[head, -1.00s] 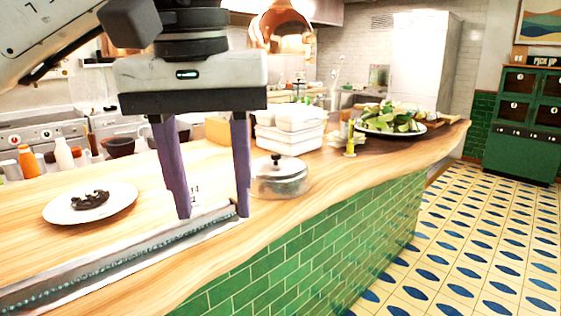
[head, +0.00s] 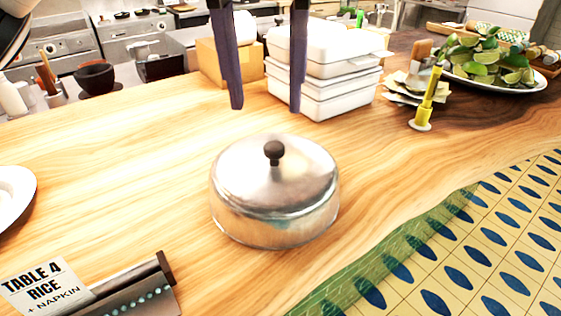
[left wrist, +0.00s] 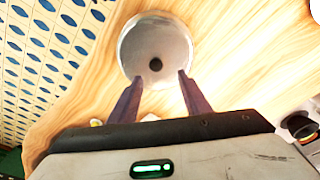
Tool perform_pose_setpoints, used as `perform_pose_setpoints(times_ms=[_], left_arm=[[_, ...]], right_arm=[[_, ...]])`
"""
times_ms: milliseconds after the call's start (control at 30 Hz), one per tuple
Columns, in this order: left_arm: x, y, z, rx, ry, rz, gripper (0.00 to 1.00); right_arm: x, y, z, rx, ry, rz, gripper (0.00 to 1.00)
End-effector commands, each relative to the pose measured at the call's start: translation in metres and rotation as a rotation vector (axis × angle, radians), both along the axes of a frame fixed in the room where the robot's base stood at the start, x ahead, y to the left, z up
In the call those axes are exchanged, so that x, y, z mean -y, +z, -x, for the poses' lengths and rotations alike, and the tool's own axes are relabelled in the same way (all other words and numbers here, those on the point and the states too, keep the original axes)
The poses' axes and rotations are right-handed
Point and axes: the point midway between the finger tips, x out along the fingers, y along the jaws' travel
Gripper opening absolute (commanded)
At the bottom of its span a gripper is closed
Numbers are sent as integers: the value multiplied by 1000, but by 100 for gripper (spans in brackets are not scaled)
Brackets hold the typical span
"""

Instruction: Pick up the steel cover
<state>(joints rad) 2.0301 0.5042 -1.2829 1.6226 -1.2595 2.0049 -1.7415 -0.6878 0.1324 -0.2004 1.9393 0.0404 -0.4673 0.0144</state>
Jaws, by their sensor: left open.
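The steel cover (head: 272,195) is a shiny round dome with a dark knob (head: 274,152) on top. It stands on the wooden counter in the middle of the head view. My left gripper (head: 266,108) is open and empty, with its two purple fingers pointing down, and looks above and beyond the knob in the head view. In the left wrist view the cover (left wrist: 155,38) lies ahead of the fingertips (left wrist: 156,76), with the knob (left wrist: 155,65) between their lines and apart from them. What is under the cover is hidden. My right gripper is not in view.
White stacked containers (head: 325,75) and a cardboard box (head: 222,62) stand behind the cover. A yellow-green stand (head: 428,100) and a plate of limes (head: 490,65) are at the right. A metal rail (head: 130,290) with a ticket (head: 45,283) is front left.

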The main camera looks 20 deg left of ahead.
Motion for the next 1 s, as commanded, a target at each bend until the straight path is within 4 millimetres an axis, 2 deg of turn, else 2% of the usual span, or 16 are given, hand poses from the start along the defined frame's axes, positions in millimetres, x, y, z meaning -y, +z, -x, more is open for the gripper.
perform_pose_setpoints(times_ms=[100, 267, 600, 867, 1000], left_arm=[[-1, -15, -2, -1, 0, -1, 44], [1, -26, -3, -1, 0, -3, 44], [7, -70, -7, -1, 0, -1, 44], [7, -73, -7, 0, 1, 0, 44], [7, -72, -7, 0, 1, 0, 22]], right_arm=[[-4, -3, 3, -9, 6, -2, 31], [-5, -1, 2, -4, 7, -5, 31], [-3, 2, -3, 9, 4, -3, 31], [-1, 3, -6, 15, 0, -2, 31], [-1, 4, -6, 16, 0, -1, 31]])
